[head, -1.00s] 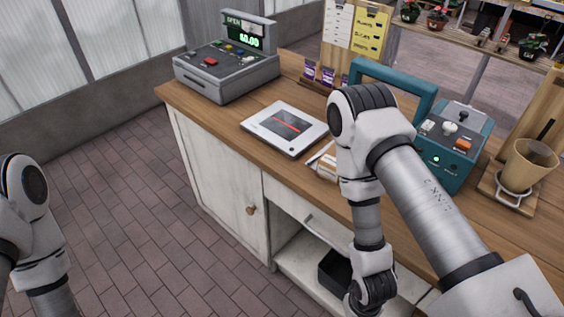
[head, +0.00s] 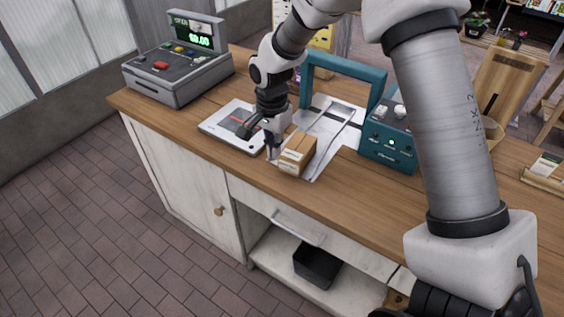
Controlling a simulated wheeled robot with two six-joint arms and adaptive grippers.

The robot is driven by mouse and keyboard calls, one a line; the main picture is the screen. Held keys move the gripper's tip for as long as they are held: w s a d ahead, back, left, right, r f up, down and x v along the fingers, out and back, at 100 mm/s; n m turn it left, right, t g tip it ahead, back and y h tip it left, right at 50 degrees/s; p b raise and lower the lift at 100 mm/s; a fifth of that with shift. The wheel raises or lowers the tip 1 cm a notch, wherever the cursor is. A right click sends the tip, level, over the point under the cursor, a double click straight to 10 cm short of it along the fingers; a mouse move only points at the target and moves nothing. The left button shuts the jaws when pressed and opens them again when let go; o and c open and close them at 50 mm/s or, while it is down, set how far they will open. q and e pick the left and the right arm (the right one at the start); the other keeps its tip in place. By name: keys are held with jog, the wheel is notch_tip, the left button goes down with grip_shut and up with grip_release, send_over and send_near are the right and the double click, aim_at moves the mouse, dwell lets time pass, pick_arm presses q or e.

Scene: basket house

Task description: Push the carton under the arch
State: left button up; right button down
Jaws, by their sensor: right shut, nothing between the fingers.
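The carton (head: 297,154) is a small brown box with a pale label. It sits on the front end of a pale mat (head: 329,134) on the wooden counter. The arch (head: 349,69) is a teal frame standing over the mat behind the carton, joined to a teal control box (head: 389,139) on its right. My right gripper (head: 272,153) points down just left of the carton, shut and empty. I cannot tell whether it touches the carton. My right arm covers part of the counter at the right. My left gripper is out of view.
A flat white scanner plate (head: 232,142) lies left of my right gripper. A grey cash register (head: 176,72) stands at the back left. The counter (head: 352,205) is clear in front of the carton. A black bin (head: 316,266) sits on the shelf below.

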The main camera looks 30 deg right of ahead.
aim_at(298, 153)
notch_tip(298, 153, down, 9)
jog(key=p, duration=0.2)
jog(key=shift+w+f+p, duration=0.1)
jog(key=shift+p, duration=0.2)
jog(key=d, duration=0.1)
jog(key=w+d+p, duration=0.1)
jog(key=d, duration=0.1)
jog(key=shift+w+d+f+p, duration=0.1)
jog(key=shift+w+d+p, duration=0.05)
jog(key=shift+w+p, duration=0.15)
jog(key=shift+d+f, duration=0.15)
jog(key=shift+d, duration=0.2)
jog(key=shift+a, duration=0.15)
